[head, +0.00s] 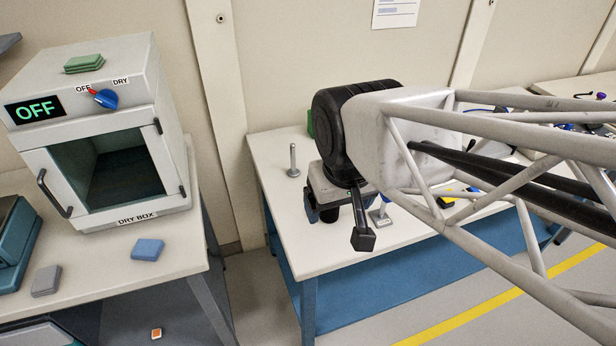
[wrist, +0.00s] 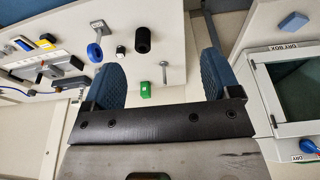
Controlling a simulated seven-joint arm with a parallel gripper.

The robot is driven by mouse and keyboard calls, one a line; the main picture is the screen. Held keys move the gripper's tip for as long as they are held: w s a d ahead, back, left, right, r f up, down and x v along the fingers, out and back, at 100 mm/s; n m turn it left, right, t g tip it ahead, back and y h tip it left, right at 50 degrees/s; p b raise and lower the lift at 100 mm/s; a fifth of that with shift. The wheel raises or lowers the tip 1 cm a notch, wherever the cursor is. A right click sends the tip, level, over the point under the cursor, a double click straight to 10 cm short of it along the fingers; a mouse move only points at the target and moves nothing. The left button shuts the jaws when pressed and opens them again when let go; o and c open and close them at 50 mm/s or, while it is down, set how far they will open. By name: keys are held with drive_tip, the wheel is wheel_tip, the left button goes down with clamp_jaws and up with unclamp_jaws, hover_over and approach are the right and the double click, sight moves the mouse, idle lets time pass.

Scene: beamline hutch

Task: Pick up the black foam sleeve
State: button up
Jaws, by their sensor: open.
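The black foam sleeve (wrist: 143,39) is a dark upright cylinder on the white bench in the wrist view. It lies beyond my fingertips, in the span between them but nearer the left finger. My gripper (wrist: 160,62) is open and empty, with its two blue pads spread wide apart. In the head view my gripper (head: 336,206) hangs over the left part of the bench. A dark shape under it may be the sleeve, but the gripper and arm cover most of that spot.
A metal pin (wrist: 164,71) and a green block (wrist: 145,90) stand near the gripper. A dry box (head: 105,140) stands on the left table, across a gap.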

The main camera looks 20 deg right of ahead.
drive_tip(key=shift+o, duration=0.6)
drive_tip(key=n+h, duration=1.1)
drive_tip(key=n, duration=0.6)
hover_over(330, 216)
drive_tip(key=s+a, duration=0.3)
drive_tip(key=s, duration=0.3)
wheel_tip(330, 216, down, 19)
drive_tip(key=w+a+f+n+t, duration=0.1)
drive_tip(key=f+n, duration=0.1)
drive_tip(key=w+a+f+n+t, duration=0.1)
drive_tip(key=w+f+n, duration=0.1)
drive_tip(key=w+a+f+n+t, duration=0.1)
drive_tip(key=w+f+n+t, duration=0.1)
drive_tip(key=f+n, duration=0.1)
drive_tip(key=shift+f+h, duration=0.1)
drive_tip(key=shift+h, duration=0.2)
